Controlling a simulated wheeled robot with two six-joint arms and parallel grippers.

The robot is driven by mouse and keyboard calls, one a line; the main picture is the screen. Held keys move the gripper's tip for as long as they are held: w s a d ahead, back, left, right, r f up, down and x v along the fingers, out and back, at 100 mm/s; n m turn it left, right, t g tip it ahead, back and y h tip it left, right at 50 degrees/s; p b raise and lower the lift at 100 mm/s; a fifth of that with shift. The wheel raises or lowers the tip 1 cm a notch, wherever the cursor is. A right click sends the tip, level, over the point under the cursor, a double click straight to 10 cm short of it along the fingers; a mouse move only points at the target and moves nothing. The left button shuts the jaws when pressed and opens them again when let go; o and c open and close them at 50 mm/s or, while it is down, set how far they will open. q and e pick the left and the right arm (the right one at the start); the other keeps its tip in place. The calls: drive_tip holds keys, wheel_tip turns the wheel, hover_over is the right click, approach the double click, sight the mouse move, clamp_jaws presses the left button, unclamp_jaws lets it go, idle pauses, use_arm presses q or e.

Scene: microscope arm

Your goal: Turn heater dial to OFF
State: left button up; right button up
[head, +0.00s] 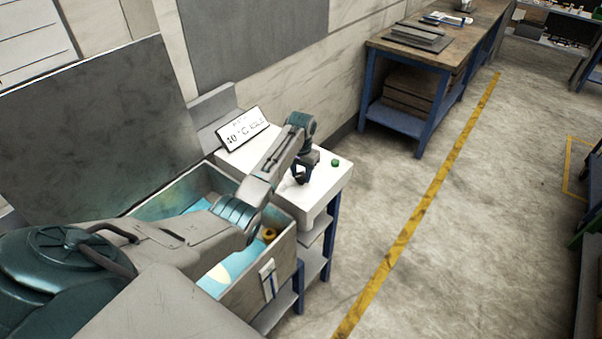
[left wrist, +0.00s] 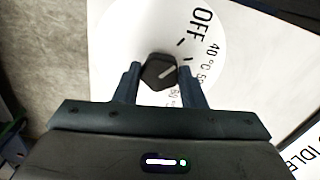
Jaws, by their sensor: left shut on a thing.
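The heater dial (left wrist: 158,73) is a small black knob with a white pointer line, on a white panel (left wrist: 110,25) printed with OFF, 40 °C and further marks. The pointer aims up and right in the left wrist view, toward the tick marks near 40 °C rather than straight at the OFF print (left wrist: 203,22). My left gripper (left wrist: 159,78) is shut on the dial, one finger on each side. In the head view my left gripper (head: 302,176) reaches down onto the white heater unit (head: 325,190) and hides the dial. My right gripper is not in view.
A display (head: 245,129) reading 40 °C and IDLE stands behind the unit. A green button (head: 335,162) sits right of my gripper. An open bath with blue liquid and a yellow ring (head: 268,234) lies under my left arm.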

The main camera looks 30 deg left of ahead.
sight(301, 176)
use_arm(q)
drive_tip(key=shift+r+n, duration=0.1)
drive_tip(key=shift+n, duration=0.5)
drive_tip(key=shift+w, duration=0.1)
drive_tip(key=o, duration=1)
drive_tip(key=shift+r, duration=0.35)
wheel_tip(301, 176, up, 10)
drive_tip(key=b, duration=0.4)
